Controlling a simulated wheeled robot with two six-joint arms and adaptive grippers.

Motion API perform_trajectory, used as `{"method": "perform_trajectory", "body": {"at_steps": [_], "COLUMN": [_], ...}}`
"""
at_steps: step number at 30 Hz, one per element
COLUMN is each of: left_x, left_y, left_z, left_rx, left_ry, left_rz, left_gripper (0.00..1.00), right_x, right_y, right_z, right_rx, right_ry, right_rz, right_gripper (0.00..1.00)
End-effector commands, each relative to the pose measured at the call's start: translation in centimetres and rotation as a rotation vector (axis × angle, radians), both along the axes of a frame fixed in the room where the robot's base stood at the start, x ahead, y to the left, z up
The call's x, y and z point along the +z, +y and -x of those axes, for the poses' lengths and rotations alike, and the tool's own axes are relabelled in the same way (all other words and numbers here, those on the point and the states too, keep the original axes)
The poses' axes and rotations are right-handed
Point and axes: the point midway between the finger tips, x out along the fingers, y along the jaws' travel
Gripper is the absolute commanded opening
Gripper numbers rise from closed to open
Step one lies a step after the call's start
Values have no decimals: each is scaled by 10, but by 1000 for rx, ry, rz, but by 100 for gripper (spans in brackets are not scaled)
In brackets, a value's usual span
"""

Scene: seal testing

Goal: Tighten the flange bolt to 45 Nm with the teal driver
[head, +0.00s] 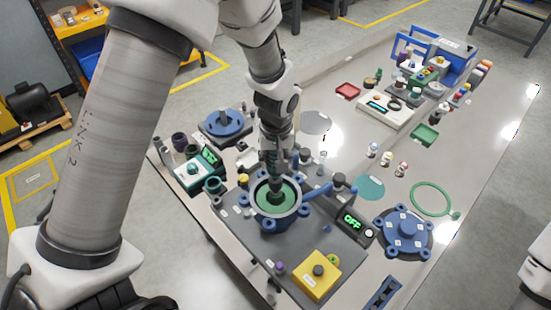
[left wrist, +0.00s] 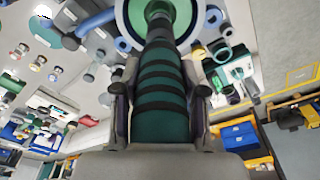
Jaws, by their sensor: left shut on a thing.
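My left gripper (head: 274,158) points down over a round blue-rimmed housing (head: 257,207) with a green inside. It is shut on the teal driver (left wrist: 160,90), whose dark-banded grip fills the space between the fingers in the left wrist view. The driver's lower end (head: 277,194) stands inside the housing, over its green middle. I cannot tell whether it touches anything there. A blue flange cover (head: 405,229) with a raised hub and lugs around its rim lies to the right. I cannot make out the flange bolt. My right gripper is out of view.
A dark display box (head: 354,222) reading "OFF" and a yellow button box (head: 316,275) stand close to the housing. A green ring (head: 430,185) lies at the right. A blue flange part (head: 223,124) and a small green-display unit (head: 197,172) are at the left.

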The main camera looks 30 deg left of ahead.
Motion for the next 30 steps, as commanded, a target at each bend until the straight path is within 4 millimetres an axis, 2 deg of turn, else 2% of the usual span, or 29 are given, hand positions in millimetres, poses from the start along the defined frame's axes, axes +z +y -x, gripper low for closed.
{"method": "perform_trajectory", "body": {"at_steps": [30], "left_x": [-12], "left_y": [0], "left_z": [0], "left_rx": [0], "left_ry": [-1], "left_rz": [-1], "left_gripper": [0], "right_x": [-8], "right_y": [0], "right_z": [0], "right_rx": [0], "right_ry": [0], "right_rz": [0], "right_gripper": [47]}}
